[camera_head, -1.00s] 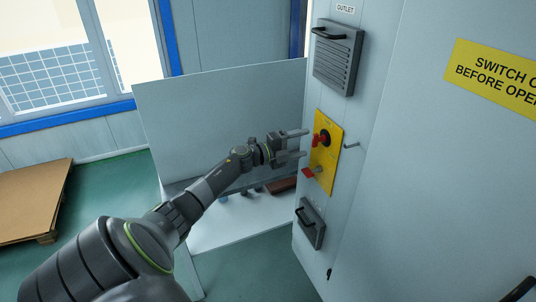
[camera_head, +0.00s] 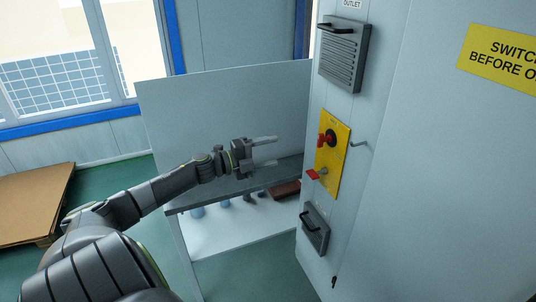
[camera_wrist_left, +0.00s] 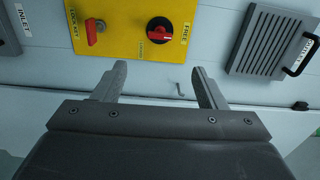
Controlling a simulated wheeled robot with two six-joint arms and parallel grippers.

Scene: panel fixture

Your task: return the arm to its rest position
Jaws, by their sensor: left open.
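My left arm comes in from the lower left in the head view. Its gripper (camera_head: 265,153) is open and empty, in the air left of the yellow switch panel (camera_head: 330,180) and apart from it. In the left wrist view the two fingers (camera_wrist_left: 164,85) stand wide apart with nothing between them. The panel carries a red and black rotary switch (camera_head: 328,138) and a red padlock-like piece (camera_head: 315,174) below it. In the wrist view the rotary switch (camera_wrist_left: 160,30) sits by the label FREE. My right gripper is not in view.
A light grey cabinet (camera_head: 400,200) fills the right, with an outlet vent (camera_head: 343,55), a lower vent (camera_head: 314,230) and a small hook (camera_head: 359,144). A bench (camera_head: 180,207) with a tall back panel (camera_head: 215,105) stands behind the gripper. A cardboard-topped pallet (camera_head: 30,205) lies at left.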

